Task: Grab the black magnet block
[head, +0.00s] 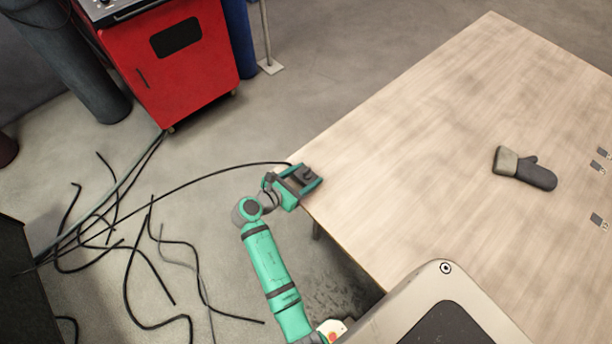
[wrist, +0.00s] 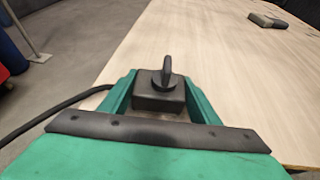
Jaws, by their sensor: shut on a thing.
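The black magnet block (wrist: 158,97) is a dark box with a round knob and upright tab on top. It sits between the two green fingers of my gripper (wrist: 158,92) in the wrist view, and the fingers are shut on its sides. In the head view, my gripper (head: 306,179) is at the left corner of the wooden table (head: 420,150), with the dark block (head: 308,173) between its fingers. A black cable (wrist: 50,116) runs near the gripper on the left. I cannot tell whether the block touches the tabletop.
A grey glove (head: 526,170) lies on the table to the right. Several small grey plates (head: 598,167) lie near the right edge. Most of the tabletop is bare. A red cabinet (head: 178,60) stands at the back left, and loose cables (head: 130,255) cover the floor.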

